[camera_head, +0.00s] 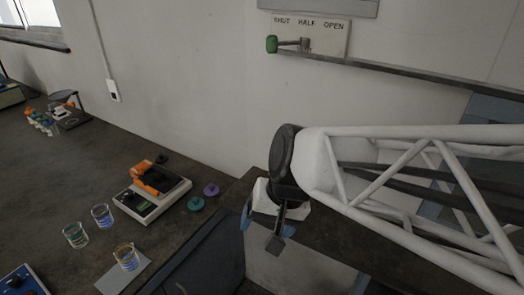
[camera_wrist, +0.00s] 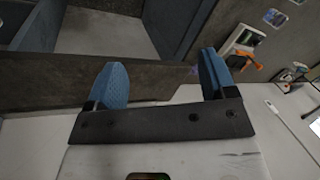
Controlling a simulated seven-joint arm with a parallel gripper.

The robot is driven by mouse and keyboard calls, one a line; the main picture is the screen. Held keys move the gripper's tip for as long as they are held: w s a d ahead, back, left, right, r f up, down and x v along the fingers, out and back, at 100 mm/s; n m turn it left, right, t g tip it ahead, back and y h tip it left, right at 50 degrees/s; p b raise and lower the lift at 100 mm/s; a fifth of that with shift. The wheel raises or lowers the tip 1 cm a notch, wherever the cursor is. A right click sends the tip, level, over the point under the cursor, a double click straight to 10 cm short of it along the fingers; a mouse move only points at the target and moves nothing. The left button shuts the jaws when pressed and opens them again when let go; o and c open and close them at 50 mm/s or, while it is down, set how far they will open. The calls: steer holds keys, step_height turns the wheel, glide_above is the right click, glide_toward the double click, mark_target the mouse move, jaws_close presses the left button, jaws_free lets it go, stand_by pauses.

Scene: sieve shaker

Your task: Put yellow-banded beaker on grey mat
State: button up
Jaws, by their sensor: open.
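The yellow-banded beaker (camera_head: 127,257) stands upright on the grey mat (camera_head: 122,280) in the head view. The mat is a flat light grey sheet near the front edge of the dark bench. Nothing holds the beaker. My gripper (camera_head: 264,228) is well to the right of the beaker, past the bench's corner. In the wrist view, my gripper (camera_wrist: 160,80) shows two blue fingers spread wide with nothing between them.
Two other beakers, one greenish (camera_head: 76,235) and one bluish (camera_head: 102,216), stand left of the mat. A white device with an orange clamp (camera_head: 150,190) and green (camera_head: 195,203) and purple (camera_head: 211,190) discs lie behind. A green-handled lever (camera_head: 272,44) is on the wall.

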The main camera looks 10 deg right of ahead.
steer(key=s+d+r+n+t+h, duration=0.1)
steer(key=s+d+r+n+h, duration=0.1)
steer(key=d, duration=0.5)
steer(key=shift+s+d+r+h, duration=0.3)
steer(key=shift+s+r+h, duration=0.1)
steer(key=shift+r+h, duration=0.4)
steer(key=shift+f, duration=0.1)
stand_by(0.3)
